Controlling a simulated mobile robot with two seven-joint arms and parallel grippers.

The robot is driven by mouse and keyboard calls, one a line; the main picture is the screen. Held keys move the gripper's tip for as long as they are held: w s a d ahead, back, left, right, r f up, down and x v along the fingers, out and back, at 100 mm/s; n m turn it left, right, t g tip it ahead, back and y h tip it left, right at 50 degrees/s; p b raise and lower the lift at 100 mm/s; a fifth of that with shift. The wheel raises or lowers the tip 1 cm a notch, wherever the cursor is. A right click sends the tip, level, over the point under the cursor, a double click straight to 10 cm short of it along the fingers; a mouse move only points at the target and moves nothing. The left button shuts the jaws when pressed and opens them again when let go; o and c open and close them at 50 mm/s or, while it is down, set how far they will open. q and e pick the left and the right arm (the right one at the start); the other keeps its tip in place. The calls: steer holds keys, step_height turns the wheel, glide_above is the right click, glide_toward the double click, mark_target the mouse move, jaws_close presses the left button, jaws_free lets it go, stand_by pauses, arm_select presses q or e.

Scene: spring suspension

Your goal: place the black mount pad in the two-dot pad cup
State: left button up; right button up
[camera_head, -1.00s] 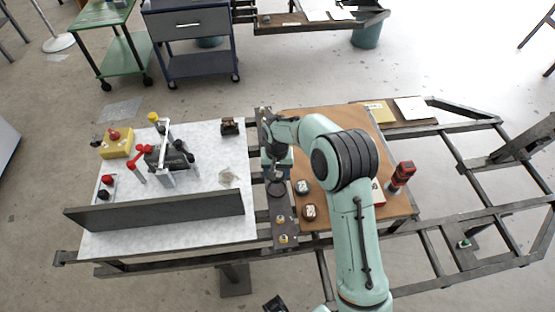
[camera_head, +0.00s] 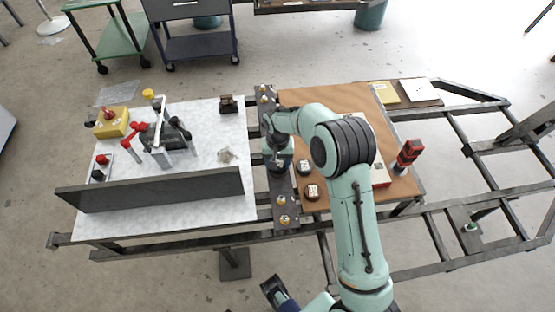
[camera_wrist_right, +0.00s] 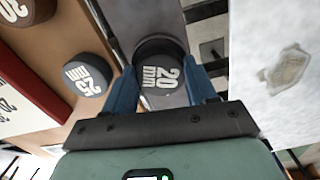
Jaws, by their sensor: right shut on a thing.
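A black round pad marked "20 mm" (camera_wrist_right: 162,76) sits between the blue fingers of my right gripper (camera_wrist_right: 162,88), which is shut on it. In the right wrist view a dark round shape (camera_wrist_right: 158,46) shows just beyond the pad; I cannot tell whether it is the cup's rim, or whether the pad is inside it. In the head view my right gripper (camera_head: 278,167) is over the middle of the dark plate (camera_head: 285,206), hiding the cup there. Dot marks are not legible. My left gripper (camera_head: 273,287) shows partly at the bottom edge, its jaws unclear.
Pads marked "25 mm" (camera_head: 304,167) and 30 (camera_head: 311,192) stand on the brown mat (camera_head: 340,100), right of the plate. A red-black tool (camera_head: 407,157) stands farther right. A dark upright wall (camera_head: 155,190) lines the near side of the white worktop (camera_head: 215,205).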

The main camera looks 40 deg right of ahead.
steer(key=shift+f, duration=0.15)
stand_by(0.3)
steer(key=o, duration=1.2)
step_height(320, 180, up, 14)
steer(key=p, duration=0.1)
steer(key=shift+f+p, duration=0.25)
steer(key=shift+p, duration=0.15)
